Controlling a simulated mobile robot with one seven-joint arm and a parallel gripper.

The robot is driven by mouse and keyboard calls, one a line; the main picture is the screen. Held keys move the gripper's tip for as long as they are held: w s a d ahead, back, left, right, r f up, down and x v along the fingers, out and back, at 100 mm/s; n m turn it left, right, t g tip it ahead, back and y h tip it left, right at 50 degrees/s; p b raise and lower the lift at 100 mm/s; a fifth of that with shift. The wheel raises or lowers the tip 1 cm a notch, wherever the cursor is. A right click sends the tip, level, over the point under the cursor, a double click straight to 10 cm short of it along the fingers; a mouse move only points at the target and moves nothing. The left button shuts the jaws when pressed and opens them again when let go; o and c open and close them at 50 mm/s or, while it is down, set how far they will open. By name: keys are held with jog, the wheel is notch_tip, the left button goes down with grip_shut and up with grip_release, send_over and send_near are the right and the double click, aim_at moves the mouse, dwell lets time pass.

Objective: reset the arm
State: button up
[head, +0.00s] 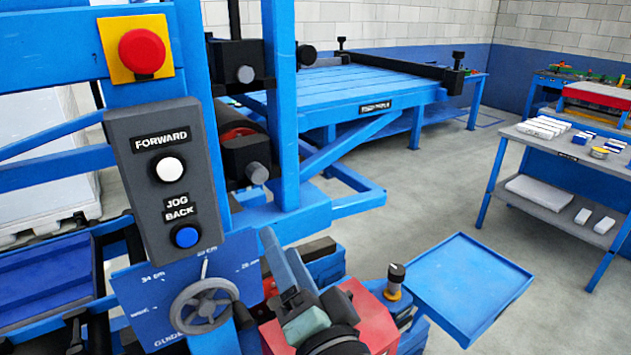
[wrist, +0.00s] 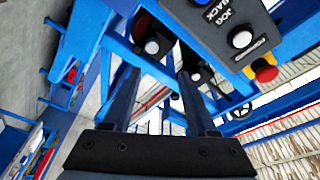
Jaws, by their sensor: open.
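My gripper (wrist: 160,88) shows in the wrist view with its two dark fingers apart and nothing between them. Past the fingers are the blue frame and dark rollers. The grey control box (head: 157,230) hangs on a blue post at the left of the head view, with a white FORWARD button (head: 168,169) and a blue JOG BACK button (head: 186,236). The box also shows at the upper right of the wrist view (wrist: 215,30), apart from the fingers. In the head view, dark and grey parts at the bottom middle overlap, and I cannot make out the fingertips there.
A red stop button (head: 142,51) sits on a yellow plate above the box. A handwheel (head: 204,306) is below it. A blue tray (head: 465,283) stands at the lower right, empty. A grey-topped bench (head: 508,160) holds small items. Bare floor lies between bench and machine.

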jog(key=s+d+r+n+t+h, duration=0.1)
jog(key=s+r+n+t+h, duration=0.1)
jog(key=r, duration=0.8)
jog(key=s+d+r+n+t+h, duration=0.1)
jog(key=s+r+n+t+h, duration=0.1)
jog(key=r, duration=0.9)
jog(key=s+d+r+n+t+h, duration=0.1)
jog(key=s+r+t, duration=0.4)
jog(key=r, duration=0.5)
jog(key=s+n+h, duration=0.1)
jog(key=s+h, duration=0.1)
jog(key=shift+d+r+n+t+h, duration=0.3)
jog(key=shift+d+r+n+t, duration=0.1)
jog(key=shift+s, duration=0.1)
jog(key=shift+c, duration=0.5)
jog(key=shift+a, duration=0.1)
